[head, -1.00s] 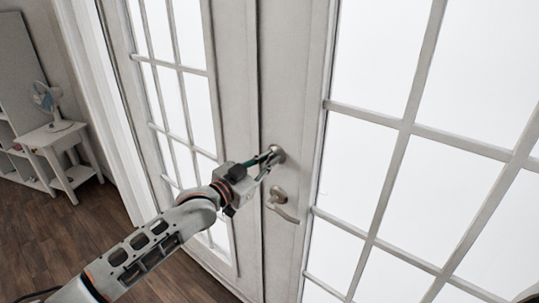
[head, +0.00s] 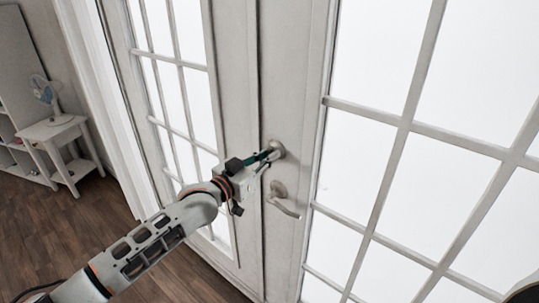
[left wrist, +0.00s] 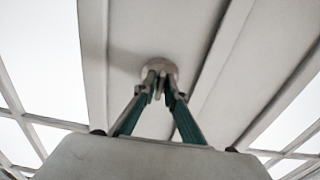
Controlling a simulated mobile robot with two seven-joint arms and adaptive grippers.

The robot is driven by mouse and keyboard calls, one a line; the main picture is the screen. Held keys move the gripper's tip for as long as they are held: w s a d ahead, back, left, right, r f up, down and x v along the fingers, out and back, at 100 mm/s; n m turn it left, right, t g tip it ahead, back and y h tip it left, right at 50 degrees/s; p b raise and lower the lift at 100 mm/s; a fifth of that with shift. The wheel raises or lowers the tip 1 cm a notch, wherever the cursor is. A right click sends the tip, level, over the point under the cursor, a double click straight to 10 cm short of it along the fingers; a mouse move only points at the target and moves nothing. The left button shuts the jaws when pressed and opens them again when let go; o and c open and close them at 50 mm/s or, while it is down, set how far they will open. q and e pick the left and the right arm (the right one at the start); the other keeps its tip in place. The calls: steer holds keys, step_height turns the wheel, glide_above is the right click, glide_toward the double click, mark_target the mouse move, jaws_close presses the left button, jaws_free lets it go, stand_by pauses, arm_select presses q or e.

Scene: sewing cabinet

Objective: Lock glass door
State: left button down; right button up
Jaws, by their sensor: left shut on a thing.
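The white glass door (head: 300,120) fills the middle and right of the head view and appears closed against the other glazed panel. A round metal lock (head: 277,149) sits on its frame above a lever handle (head: 283,199). My left gripper (head: 272,153) reaches in from the left to the lock. In the left wrist view the gripper's fingers (left wrist: 161,88) close together on the small knob of the lock (left wrist: 158,68). The fingertips hide most of the knob, so its exact angle is hard to tell. The right gripper is not in view.
The lever handle stands just below my left gripper. A white side table (head: 55,133) with a small fan (head: 48,97) stands at the far left beside shelves. Wooden floor (head: 90,220) is clear in front of it.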

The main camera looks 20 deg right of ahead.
arm_select(q)
steer(key=c, duration=2.2)
jaws_free()
steer(key=shift+s+a, duration=0.1)
steer(key=v, duration=1.1)
steer(key=shift+s+a, duration=0.2)
steer(key=shift+a, duration=0.1)
